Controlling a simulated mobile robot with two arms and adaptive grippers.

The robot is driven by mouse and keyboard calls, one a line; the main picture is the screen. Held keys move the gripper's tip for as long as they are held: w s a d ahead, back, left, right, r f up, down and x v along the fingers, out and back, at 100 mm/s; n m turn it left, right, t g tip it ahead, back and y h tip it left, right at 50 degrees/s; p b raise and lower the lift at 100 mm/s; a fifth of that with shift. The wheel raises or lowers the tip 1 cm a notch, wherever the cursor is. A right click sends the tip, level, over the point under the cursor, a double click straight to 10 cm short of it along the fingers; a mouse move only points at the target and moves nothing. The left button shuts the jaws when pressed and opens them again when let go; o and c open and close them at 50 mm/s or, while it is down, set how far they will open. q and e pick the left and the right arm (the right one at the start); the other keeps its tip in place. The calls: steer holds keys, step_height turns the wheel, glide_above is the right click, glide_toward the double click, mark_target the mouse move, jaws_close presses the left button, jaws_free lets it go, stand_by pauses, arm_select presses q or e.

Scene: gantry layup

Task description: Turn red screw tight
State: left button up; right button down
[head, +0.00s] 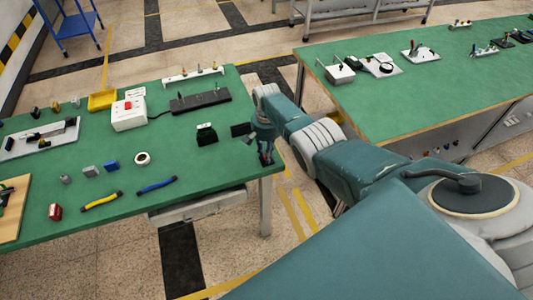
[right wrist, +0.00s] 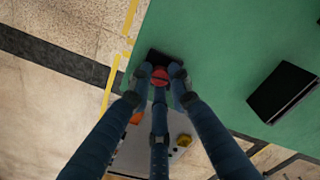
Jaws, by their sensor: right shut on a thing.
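The red screw (right wrist: 160,76) shows as a round red head between the fingertips of my right gripper (right wrist: 160,80) in the right wrist view. The fingers are closed in around it and touch it. It sits at a dark block (right wrist: 165,58) by the edge of the green table. In the head view my right gripper (head: 266,159) points down at the right front corner of the left green table, and its fingers hide the screw there. My left gripper is in neither view.
A black box (head: 206,134) and a dark flat plate (head: 241,129) stand close left of my right gripper on the green table (head: 215,170). A white box with a red switch (head: 128,114), a tape roll (head: 142,158) and blue and yellow handles lie farther left. A second green table (head: 420,95) stands right.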

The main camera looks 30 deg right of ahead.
steer(key=shift+w+r, duration=0.2)
steer(key=c, duration=1.6)
jaws_free()
steer(key=shift+s+f, duration=0.1)
step_height(320, 180, up, 12)
